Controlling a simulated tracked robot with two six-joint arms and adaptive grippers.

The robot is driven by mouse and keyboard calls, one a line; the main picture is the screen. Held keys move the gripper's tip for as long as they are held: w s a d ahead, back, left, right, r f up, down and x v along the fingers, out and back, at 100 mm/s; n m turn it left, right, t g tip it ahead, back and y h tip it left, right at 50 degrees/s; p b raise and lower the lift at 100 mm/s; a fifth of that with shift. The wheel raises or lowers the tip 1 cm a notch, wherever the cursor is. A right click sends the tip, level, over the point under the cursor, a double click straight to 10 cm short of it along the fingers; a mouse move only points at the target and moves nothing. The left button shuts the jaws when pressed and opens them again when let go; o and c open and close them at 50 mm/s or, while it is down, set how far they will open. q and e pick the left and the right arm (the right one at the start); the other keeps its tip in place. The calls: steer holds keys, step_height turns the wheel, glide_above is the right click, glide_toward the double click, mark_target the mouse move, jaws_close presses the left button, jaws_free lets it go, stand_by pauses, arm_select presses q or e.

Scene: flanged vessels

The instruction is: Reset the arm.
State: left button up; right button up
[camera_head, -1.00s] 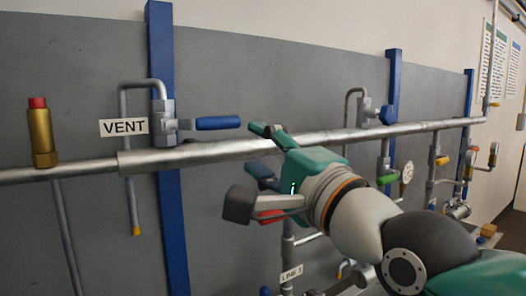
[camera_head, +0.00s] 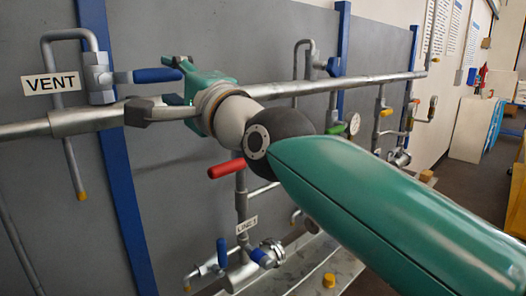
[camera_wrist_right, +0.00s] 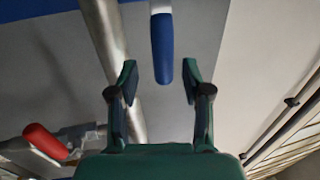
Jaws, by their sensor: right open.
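My right gripper (camera_head: 156,87) is open and empty in front of the pipe wall, beside the VENT valve. The valve's blue handle (camera_head: 156,75) points right, and its end overlaps the gripper's upper finger in the head view. In the right wrist view the blue handle (camera_wrist_right: 162,48) reaches down into the gap between the two spread fingers of the gripper (camera_wrist_right: 160,80). I see no contact, and I cannot tell the depth between them. My left gripper is not in view.
A long grey pipe (camera_head: 355,83) runs behind the gripper. Below is a red handle (camera_head: 226,168), also in the right wrist view (camera_wrist_right: 45,141). Lower blue-handled valves (camera_head: 222,252) stand under it. Open floor (camera_head: 465,185) lies at the right.

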mark_target(169, 79)
steer(key=shift+x, duration=1.75)
